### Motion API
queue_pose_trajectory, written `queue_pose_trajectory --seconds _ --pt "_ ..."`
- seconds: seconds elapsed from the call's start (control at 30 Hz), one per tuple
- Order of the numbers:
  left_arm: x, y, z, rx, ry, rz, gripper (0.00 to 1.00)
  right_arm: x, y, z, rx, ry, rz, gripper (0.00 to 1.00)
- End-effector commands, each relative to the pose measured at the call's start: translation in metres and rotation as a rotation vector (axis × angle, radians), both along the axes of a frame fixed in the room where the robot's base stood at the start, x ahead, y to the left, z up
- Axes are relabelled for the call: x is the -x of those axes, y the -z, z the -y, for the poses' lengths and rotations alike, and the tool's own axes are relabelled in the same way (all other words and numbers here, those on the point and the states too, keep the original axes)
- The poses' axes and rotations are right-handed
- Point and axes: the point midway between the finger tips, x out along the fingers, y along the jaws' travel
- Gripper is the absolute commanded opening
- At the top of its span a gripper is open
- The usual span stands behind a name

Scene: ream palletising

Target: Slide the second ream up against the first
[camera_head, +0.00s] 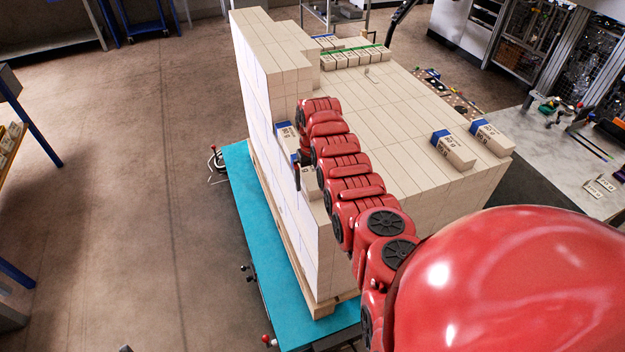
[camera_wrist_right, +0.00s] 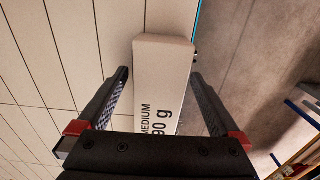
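Two pale reams with blue ends lie along the left edge of the stack, beside the taller block. The far ream (camera_head: 286,134) and the near ream (camera_head: 311,183) are partly hidden by my right arm. My right gripper (camera_head: 301,160) is at these reams, small and partly covered in the head view. In the right wrist view the open fingers of the right gripper (camera_wrist_right: 160,80) stand either side of a ream (camera_wrist_right: 163,65) marked "MEDIUM 90 g", with a gap at each side. I cannot tell which of the two this is. My left gripper is out of view.
Two more reams (camera_head: 453,149) (camera_head: 492,137) lie at the right of the stack top (camera_head: 400,110). A row of reams (camera_head: 350,58) lies at the back. The taller block (camera_head: 270,55) rises at the back left. A turquoise platform (camera_head: 245,200) edges the pallet; floor is clear left.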

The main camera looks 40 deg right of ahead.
Motion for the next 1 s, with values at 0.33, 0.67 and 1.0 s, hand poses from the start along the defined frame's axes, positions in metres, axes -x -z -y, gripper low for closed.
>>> queue_pose_trajectory --seconds 0.33,0.67,1.0 --pt "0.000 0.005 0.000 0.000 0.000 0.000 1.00 -0.001 -0.010 0.000 0.002 0.000 0.003 1.00" --pt "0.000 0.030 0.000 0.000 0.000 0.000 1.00 -0.002 -0.087 0.001 0.004 0.000 0.009 1.00" --pt "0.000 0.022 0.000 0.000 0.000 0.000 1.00 0.000 -0.152 0.000 0.003 -0.001 0.000 1.00"
